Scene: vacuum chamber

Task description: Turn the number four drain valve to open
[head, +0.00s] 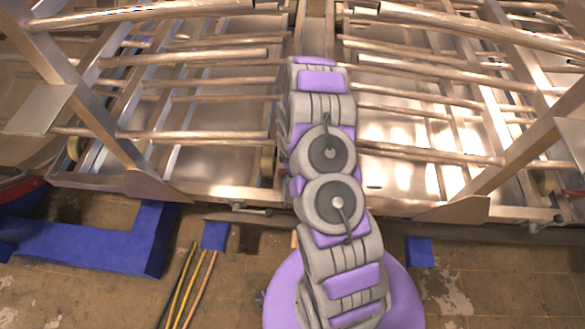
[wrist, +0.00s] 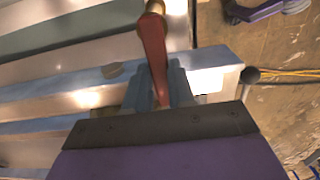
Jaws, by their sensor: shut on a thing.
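In the wrist view a red lever handle (wrist: 153,48) runs from the top centre down between the two blue-grey fingers of my gripper (wrist: 161,88). My gripper is shut on this handle. A brass-coloured part (wrist: 176,8) shows at the handle's upper end, at the picture's top edge. No number can be read on the valve. In the head view my own arm reaches up the middle of the picture and hides the gripper and the held handle.
A metal frame with long pipes (head: 195,135) fills the upper head view on both sides of my arm. Blue supports (head: 95,240) stand on the brown floor (head: 480,280) at left. Yellow and black cables (head: 183,290) lie nearby. A dark round knob (wrist: 250,75) is right of my gripper.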

